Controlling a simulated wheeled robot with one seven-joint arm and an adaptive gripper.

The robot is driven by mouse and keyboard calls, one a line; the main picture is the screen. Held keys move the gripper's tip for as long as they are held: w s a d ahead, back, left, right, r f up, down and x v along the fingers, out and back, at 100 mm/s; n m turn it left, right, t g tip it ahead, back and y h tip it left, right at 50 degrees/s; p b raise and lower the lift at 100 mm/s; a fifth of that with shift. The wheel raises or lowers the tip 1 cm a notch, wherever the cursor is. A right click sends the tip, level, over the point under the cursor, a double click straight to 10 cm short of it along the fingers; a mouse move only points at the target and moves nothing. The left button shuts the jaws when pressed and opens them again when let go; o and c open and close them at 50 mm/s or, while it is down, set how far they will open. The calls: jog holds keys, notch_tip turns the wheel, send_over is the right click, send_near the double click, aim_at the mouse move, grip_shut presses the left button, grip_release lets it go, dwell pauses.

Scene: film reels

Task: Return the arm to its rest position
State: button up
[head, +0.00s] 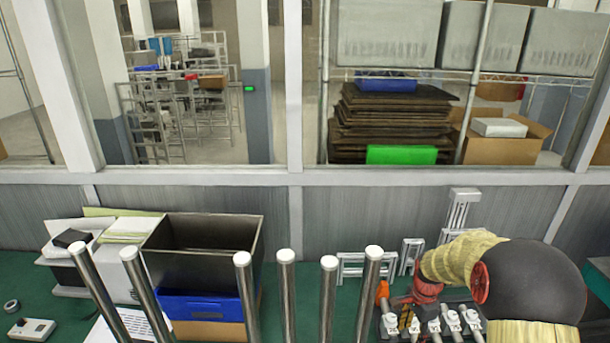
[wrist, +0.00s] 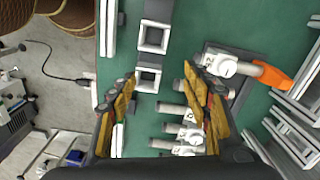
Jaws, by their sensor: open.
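My gripper (wrist: 160,88) is open in the wrist view. Its two yellow-padded fingers are well apart with nothing held between them. Green bench top (wrist: 180,70), white square frames and grey-white fittings (wrist: 175,110) show beyond and between the fingers. In the head view my arm, with yellow wrapping and a black rounded link, reaches in at the lower right. Its reddish wrist part is above the green bench, close to a row of white-topped fittings (head: 432,328). The fingers are mostly hidden there.
An orange-tipped fitting (wrist: 270,75) lies right of the fingers. Several upright metal rods (head: 287,295) stand along the bench front. A dark open bin (head: 205,245) sits above a blue crate (head: 205,305). White frames (head: 365,266) stand near my arm. A windowed wall is behind.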

jog(key=s+a+r+n+t+b, duration=0.2)
jog(key=s+a+r+n, duration=0.2)
jog(key=s+r, duration=0.3)
jog(key=s+a+r+n+t+b, duration=0.1)
jog(key=s+a+r+n+b, duration=0.1)
jog(key=s+a+r+n, duration=0.2)
jog(key=s+a+r+n+t+b, duration=0.2)
jog(key=s+a+r+n, duration=0.2)
jog(key=s+r+n, duration=0.3)
jog(key=shift+s+a+r+t, duration=0.15)
jog(key=shift+s+r+t, duration=0.15)
jog(key=shift+s+r, duration=3)
jog(key=shift+s+f, duration=1)
jog(key=shift+f, duration=0.05)
